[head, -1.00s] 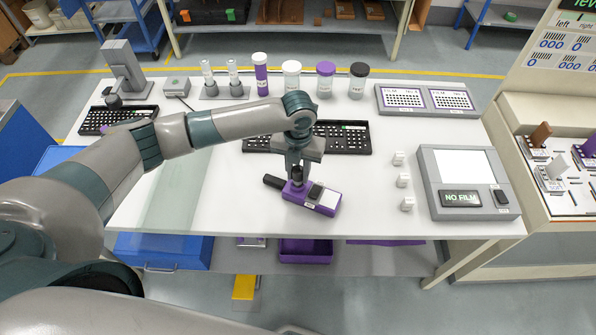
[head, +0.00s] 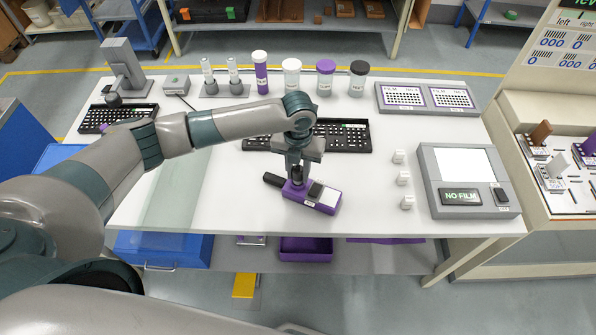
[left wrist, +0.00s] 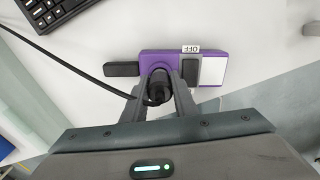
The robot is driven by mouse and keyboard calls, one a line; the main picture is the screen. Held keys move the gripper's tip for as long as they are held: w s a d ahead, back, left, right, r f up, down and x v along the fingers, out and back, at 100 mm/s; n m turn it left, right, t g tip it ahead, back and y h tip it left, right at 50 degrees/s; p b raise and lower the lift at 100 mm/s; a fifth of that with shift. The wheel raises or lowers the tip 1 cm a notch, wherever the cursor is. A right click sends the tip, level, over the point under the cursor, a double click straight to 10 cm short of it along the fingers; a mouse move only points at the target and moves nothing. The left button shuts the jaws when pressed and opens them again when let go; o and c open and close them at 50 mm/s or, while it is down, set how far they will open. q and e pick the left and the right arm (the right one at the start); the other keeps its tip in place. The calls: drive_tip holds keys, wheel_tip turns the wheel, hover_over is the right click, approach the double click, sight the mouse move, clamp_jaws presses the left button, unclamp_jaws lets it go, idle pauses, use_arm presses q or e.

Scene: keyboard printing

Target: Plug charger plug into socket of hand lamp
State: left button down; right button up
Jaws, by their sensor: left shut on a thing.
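The purple hand lamp (head: 294,196) lies on the white table, with a black handle at its left end, a dark switch block and a white panel. It also shows in the left wrist view (left wrist: 155,56), where a label reads OFF. My left gripper (head: 297,174) points down at the lamp's left part and is shut on the black charger plug (left wrist: 158,87). The plug stands at the lamp body, and a black cable trails from it to the upper left. The fingers hide the socket, so I cannot tell how deep the plug sits. My right gripper is out of view.
A black keyboard (head: 343,136) lies just behind the lamp. Small white blocks (head: 403,180) and a grey device reading NO FILM (head: 427,184) are to the right. Bottles (head: 326,78) stand along the back. The table left of the lamp is mostly clear.

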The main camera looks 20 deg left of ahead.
use_arm(q)
drive_tip(key=shift+f, duration=0.1)
idle(0.7)
drive_tip(key=shift+f, duration=0.1)
drive_tip(key=shift+f, duration=0.5)
drive_tip(key=shift+r, duration=0.1)
idle(1.0)
idle(0.8)
drive_tip(key=shift+s+f+p, duration=0.2)
drive_tip(key=shift+p, duration=0.4)
idle(0.6)
